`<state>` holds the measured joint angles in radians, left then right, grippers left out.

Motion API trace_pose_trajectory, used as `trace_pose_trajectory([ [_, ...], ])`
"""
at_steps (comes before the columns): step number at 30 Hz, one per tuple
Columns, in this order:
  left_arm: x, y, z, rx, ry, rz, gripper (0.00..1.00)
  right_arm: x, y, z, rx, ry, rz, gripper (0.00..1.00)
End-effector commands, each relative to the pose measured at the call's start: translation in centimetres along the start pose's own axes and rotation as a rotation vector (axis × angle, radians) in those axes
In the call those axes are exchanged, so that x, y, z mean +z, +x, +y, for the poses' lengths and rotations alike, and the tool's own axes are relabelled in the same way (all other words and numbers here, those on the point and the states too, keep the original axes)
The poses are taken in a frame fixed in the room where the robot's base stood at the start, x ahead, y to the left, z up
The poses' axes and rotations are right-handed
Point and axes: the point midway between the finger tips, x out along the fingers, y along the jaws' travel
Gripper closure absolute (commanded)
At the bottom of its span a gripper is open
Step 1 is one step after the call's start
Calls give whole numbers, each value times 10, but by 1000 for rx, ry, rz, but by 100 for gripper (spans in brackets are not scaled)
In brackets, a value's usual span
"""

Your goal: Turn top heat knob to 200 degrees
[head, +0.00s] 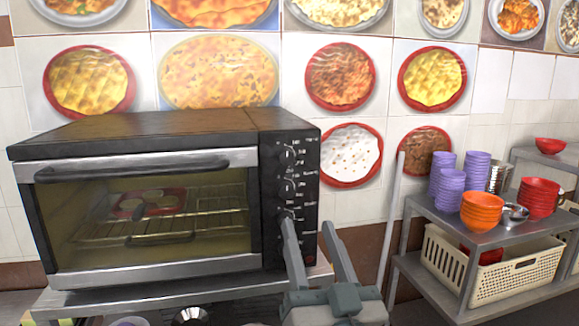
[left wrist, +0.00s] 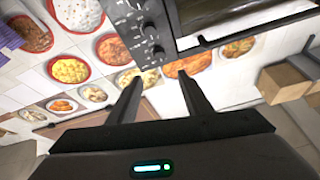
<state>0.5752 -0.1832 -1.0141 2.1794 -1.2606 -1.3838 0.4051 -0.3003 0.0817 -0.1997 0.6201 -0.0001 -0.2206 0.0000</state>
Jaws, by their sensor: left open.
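The black toaster oven (head: 150,185) stands with its glass door shut and a vertical row of knobs on its right-hand panel. The top heat knob (head: 289,153) is the highest of them; its setting is too small to read. The wrist view appears upside down, and there the top knob (left wrist: 158,51) is the lowest in the row. My left gripper (head: 308,222) is open and empty, below and right of the top knob in the head view. In the left wrist view its fingers (left wrist: 159,77) point toward the panel, with no visible contact with the top knob. My right gripper is out of view.
A red tray with food (head: 150,203) sits on the rack inside the oven. A metal shelf (head: 440,232) at right holds purple cups (head: 475,168), orange bowls (head: 481,210) and a cream basket (head: 500,278). A pale pole (head: 391,220) leans by the shelf.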

Motion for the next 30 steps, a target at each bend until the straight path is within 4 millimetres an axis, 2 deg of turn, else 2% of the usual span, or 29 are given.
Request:
trace_pose_trajectory([
  [5, 0, 3, 0, 0, 1, 0, 55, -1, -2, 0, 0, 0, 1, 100],
  [11, -2, 18, 0, 1, 4, 1, 55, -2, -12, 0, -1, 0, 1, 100],
  [17, -4, 48, -1, -1, 7, 2, 55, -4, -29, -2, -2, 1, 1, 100],
  [30, -5, 128, -1, -1, 7, 1, 55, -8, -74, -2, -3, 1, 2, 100],
])
